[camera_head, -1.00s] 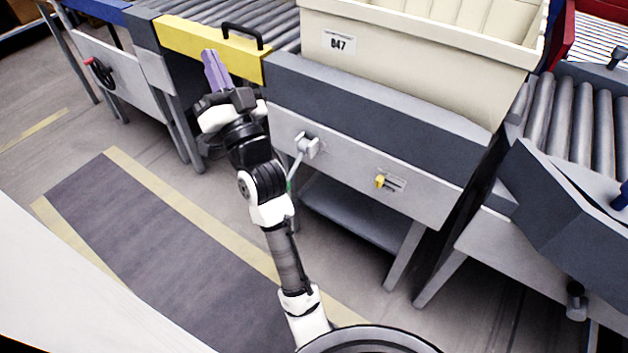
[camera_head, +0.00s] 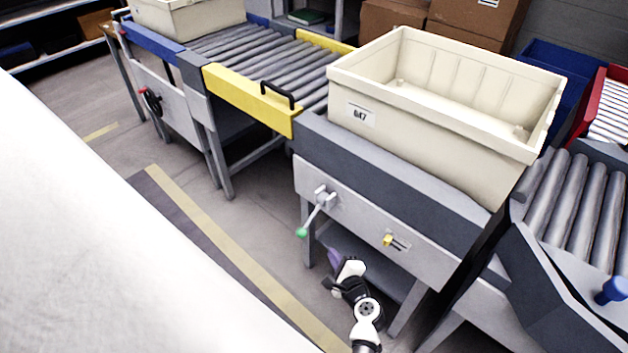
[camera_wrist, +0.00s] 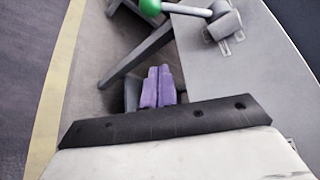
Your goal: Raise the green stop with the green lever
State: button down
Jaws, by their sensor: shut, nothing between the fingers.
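The green lever (camera_head: 313,216) is a thin metal rod with a green ball knob, on the grey front panel of the conveyor. It slants down and left from its grey pivot mount (camera_head: 326,197). In the wrist view the green knob (camera_wrist: 150,7) is at the top edge, partly cut off, with the pivot mount (camera_wrist: 224,25) to its right. My gripper (camera_head: 334,256) has purple fingers and is below and right of the knob, apart from it. In the wrist view the fingers (camera_wrist: 158,87) are together and empty. I cannot make out a green stop.
A cream tote (camera_head: 440,105) labelled 047 stands on the conveyor above the panel. A yellow switch (camera_head: 388,240) is right of the lever. A yellow gate with a black handle (camera_head: 250,100) is at the left. The marked floor (camera_head: 235,250) left of the lever is clear.

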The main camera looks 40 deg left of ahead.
aim_at(313, 216)
jog(key=w+a+p, duration=0.1)
jog(key=a+p, duration=0.2)
jog(key=a, duration=0.6)
jog(key=shift+w+a+f, duration=0.15)
jog(key=shift+w+f, duration=0.05)
jog(key=shift+w, duration=0.2)
jog(key=shift+r+p, duration=0.15)
jog(key=shift+p, duration=0.2)
